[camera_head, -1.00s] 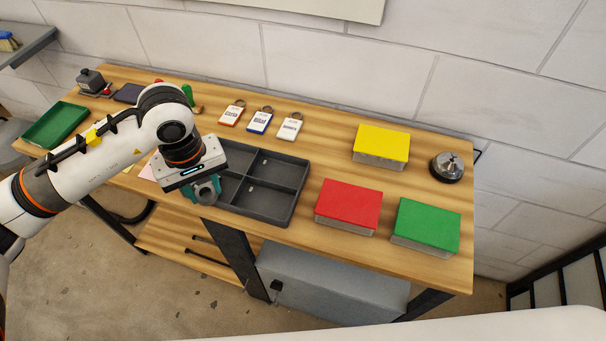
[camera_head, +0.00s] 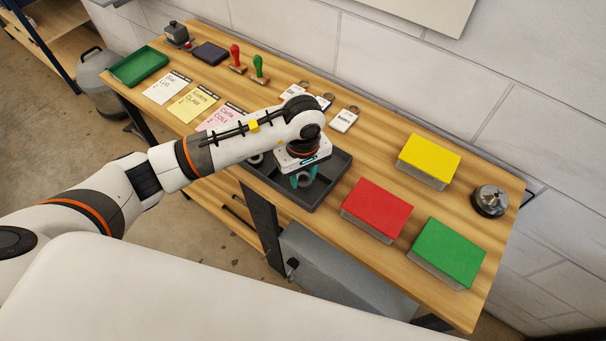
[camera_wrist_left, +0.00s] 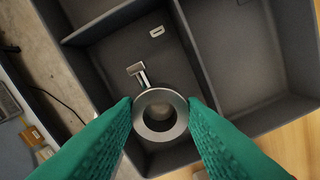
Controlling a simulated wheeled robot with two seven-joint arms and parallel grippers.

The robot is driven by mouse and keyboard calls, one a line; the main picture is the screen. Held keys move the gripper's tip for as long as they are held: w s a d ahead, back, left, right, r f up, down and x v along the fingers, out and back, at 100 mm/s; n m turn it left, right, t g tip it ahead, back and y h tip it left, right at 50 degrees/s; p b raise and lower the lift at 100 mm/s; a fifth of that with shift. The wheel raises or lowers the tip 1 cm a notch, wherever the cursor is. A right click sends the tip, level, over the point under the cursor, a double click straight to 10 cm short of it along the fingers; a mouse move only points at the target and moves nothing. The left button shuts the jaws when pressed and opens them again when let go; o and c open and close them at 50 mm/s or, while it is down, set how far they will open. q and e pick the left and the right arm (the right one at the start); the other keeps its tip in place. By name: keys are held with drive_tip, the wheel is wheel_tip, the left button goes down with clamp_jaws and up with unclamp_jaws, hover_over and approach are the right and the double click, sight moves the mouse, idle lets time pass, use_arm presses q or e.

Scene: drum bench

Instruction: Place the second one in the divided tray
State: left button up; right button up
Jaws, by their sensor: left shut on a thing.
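The dark grey divided tray (camera_head: 335,180) lies on the wooden bench, partly hidden by my left arm. My left gripper (camera_head: 304,181), with teal fingers, is over its front right part. In the left wrist view the fingers (camera_wrist_left: 160,116) are shut on a silver metal ring piece (camera_wrist_left: 160,94), with a short T-shaped stem pointing away. The piece is over a compartment near the tray wall; I cannot tell whether it touches the floor. Dividers (camera_wrist_left: 190,45) separate the compartments. A small round grey thing (camera_head: 256,158) shows at the tray's left, partly hidden. My right gripper is out of view.
Red (camera_head: 377,208), green (camera_head: 447,250) and yellow (camera_head: 429,158) boxes and a bell (camera_head: 490,200) stand right of the tray. Key tags (camera_head: 345,119) lie behind it. Cards (camera_head: 200,104), stamps (camera_head: 259,68) and a green tray (camera_head: 139,67) are at the left.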

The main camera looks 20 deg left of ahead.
use_arm(q)
wheel_tip(320, 180, down, 2)
drive_tip(key=shift+a, duration=0.1)
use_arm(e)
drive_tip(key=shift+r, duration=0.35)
use_arm(q)
drive_tip(key=shift+f, duration=0.1)
drive_tip(key=shift+f, duration=0.1)
drive_tip(key=o, duration=1)
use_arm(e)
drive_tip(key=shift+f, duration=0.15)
